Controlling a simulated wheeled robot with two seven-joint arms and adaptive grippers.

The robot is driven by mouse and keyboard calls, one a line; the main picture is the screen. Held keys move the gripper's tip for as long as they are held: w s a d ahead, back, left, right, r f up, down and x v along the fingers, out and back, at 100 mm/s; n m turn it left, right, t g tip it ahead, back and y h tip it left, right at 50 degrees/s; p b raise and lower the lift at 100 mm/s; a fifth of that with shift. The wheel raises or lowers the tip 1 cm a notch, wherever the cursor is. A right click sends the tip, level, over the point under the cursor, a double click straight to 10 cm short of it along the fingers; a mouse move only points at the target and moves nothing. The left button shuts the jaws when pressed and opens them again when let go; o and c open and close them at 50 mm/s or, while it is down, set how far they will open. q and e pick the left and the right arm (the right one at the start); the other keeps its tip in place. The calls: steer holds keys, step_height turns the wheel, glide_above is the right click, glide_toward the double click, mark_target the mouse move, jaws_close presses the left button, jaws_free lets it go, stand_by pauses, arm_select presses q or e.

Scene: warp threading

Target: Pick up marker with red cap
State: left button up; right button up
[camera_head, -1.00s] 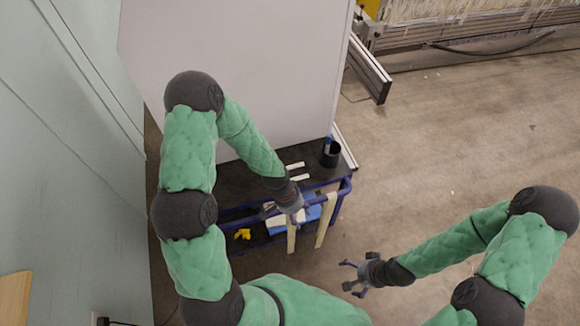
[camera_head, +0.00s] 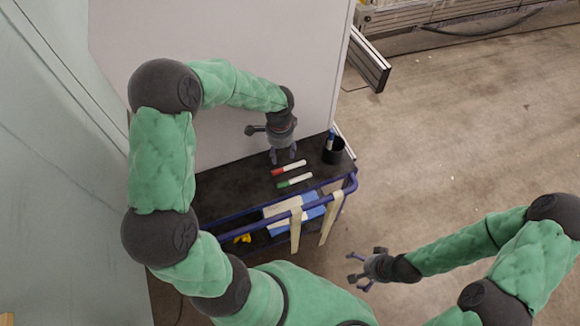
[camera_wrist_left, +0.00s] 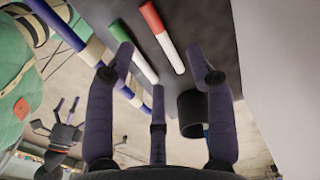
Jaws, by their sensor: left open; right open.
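The marker with the red cap (camera_head: 289,168) lies on the black cart top, its red end to the left and its white body to the right. A marker with a green cap (camera_head: 295,181) lies just in front of it. My left gripper (camera_head: 283,158) is open and empty, pointing down just behind the red-capped marker. In the left wrist view the red-capped marker (camera_wrist_left: 163,38) shows ahead between the open fingers, with the green-capped marker (camera_wrist_left: 132,52) to its left. My right gripper (camera_head: 357,272) is open and empty, away from the cart over the floor.
A black cup (camera_head: 333,152) with a blue item stands at the right end of the cart top (camera_head: 235,188). A blue rail (camera_head: 265,215) with pale straps runs along the cart's front. A large white board (camera_head: 235,70) rises behind the cart.

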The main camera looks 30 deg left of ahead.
arm_select(q)
steer(key=b, duration=0.1)
glide_above(284, 170)
steer(key=f, duration=0.4)
steer(key=shift+w+a+f, duration=0.1)
steer(key=shift+a+f, duration=0.05)
steer(key=shift+a, duration=0.25)
steer(key=f+b, duration=0.1)
steer(key=f, duration=0.2)
steer(key=f+b, duration=0.1)
steer(key=f, duration=0.1)
steer(key=shift+d+b, duration=0.35)
steer(key=shift+d, duration=0.05)
steer(key=c, duration=0.9)
